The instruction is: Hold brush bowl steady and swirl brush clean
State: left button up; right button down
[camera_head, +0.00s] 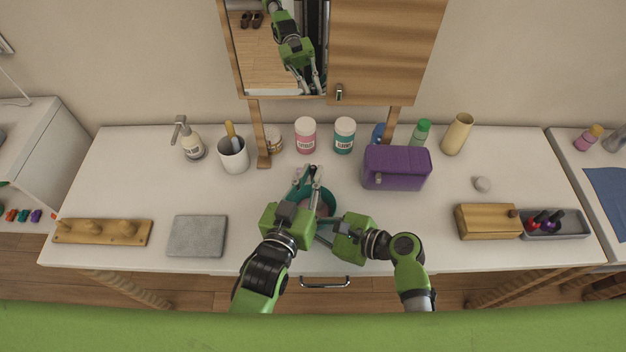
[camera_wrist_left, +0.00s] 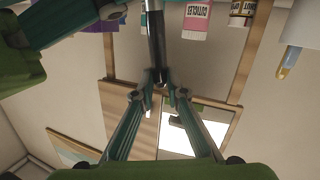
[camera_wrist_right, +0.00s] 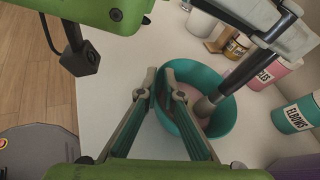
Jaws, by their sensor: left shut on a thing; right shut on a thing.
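The brush bowl (camera_head: 331,197) is teal and stands on the white counter, partly hidden under my arms. The right wrist view shows the bowl (camera_wrist_right: 226,118) with pinkish content inside. My right gripper (camera_wrist_right: 160,78) is shut on the near rim of the bowl; it also shows in the head view (camera_head: 320,216). My left gripper (camera_head: 315,172) is above the bowl, shut on the brush. The brush has a dark handle (camera_wrist_left: 155,35), and its grey lower end (camera_wrist_right: 204,106) reaches down into the bowl, tilted. The bristle tip is hard to make out.
Behind the bowl stand a pink jar (camera_head: 305,137) and a teal-labelled jar (camera_head: 344,137). A purple case (camera_head: 396,168) is close on the right. A white cup (camera_head: 233,156) and a grey mat (camera_head: 197,236) are to the left. A mirror cabinet (camera_head: 385,50) hangs behind.

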pick_arm(q)
jog(key=shift+f+v, duration=0.15)
jog(key=shift+v, duration=0.9)
jog(key=shift+f+v, duration=0.1)
jog(key=shift+v, duration=0.9)
jog(key=shift+r+x, duration=0.15)
jog(key=shift+x, duration=0.9)
jog(key=shift+r+x, duration=0.1)
jog(key=shift+x, duration=0.9)
